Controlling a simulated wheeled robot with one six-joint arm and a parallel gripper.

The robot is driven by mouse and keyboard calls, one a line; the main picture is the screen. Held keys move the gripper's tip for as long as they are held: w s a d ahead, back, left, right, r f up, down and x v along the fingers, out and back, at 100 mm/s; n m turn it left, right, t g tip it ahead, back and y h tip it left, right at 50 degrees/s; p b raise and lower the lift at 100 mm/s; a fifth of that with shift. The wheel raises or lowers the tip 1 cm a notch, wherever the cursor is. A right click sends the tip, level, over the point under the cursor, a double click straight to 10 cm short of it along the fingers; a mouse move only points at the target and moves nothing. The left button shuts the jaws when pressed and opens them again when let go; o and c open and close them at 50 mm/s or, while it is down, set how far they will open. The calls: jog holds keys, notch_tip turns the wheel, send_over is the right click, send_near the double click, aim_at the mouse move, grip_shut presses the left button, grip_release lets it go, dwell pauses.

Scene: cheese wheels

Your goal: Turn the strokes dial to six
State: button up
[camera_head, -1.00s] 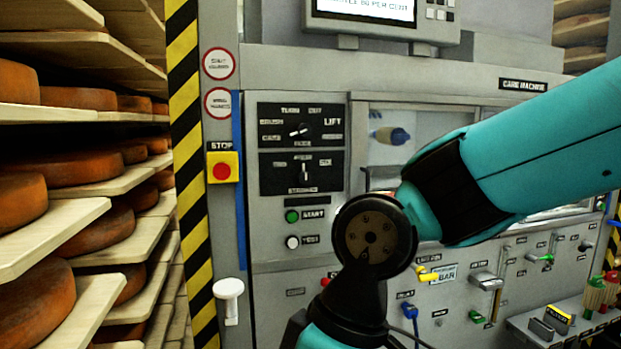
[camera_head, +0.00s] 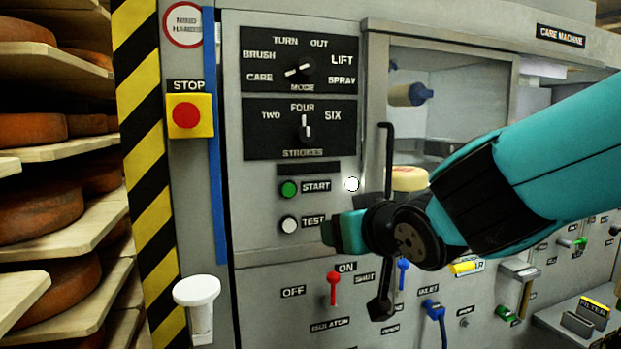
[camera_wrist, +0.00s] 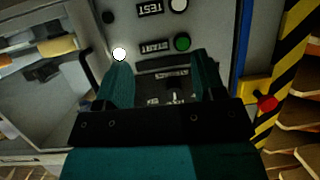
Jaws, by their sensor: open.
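The strokes dial (camera_head: 304,127) is a small dark knob with a white pointer on a black plate marked TWO, FOUR and SIX. Its pointer stands upright, toward FOUR. In the wrist view, which is upside down, the dial (camera_wrist: 178,96) shows between and below the fingertips, partly hidden by my gripper body. My gripper (camera_wrist: 160,64) is open, its two teal fingers apart with nothing between them.
The mode dial (camera_head: 301,67) is just above. The green START button (camera_head: 289,188) and white TEST button (camera_head: 289,225) lie below. A red STOP button (camera_head: 187,114) is left. A glass-fronted chamber (camera_head: 450,70) is right. A white knob (camera_head: 197,292) juts out lower left.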

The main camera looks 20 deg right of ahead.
notch_tip(320, 180, up, 2)
jog(key=w+t+b, duration=0.2)
jog(key=t+b, duration=0.2)
jog(key=t, duration=0.1)
jog(key=n+t+y, duration=0.1)
jog(key=n+t, duration=0.2)
jog(key=t, duration=0.1)
send_near(308, 138)
jog(key=p+x, duration=0.8)
jog(key=p, duration=0.2)
jog(key=shift+w+r, duration=0.15)
jog(key=shift+r, duration=0.15)
jog(key=shift+w+a+r+p, duration=0.1)
jog(key=shift+w+p, duration=0.2)
jog(key=shift+w, duration=0.35)
jog(key=shift+c, duration=0.4)
jog(key=c, duration=0.8)
jog(key=shift+m, duration=0.3)
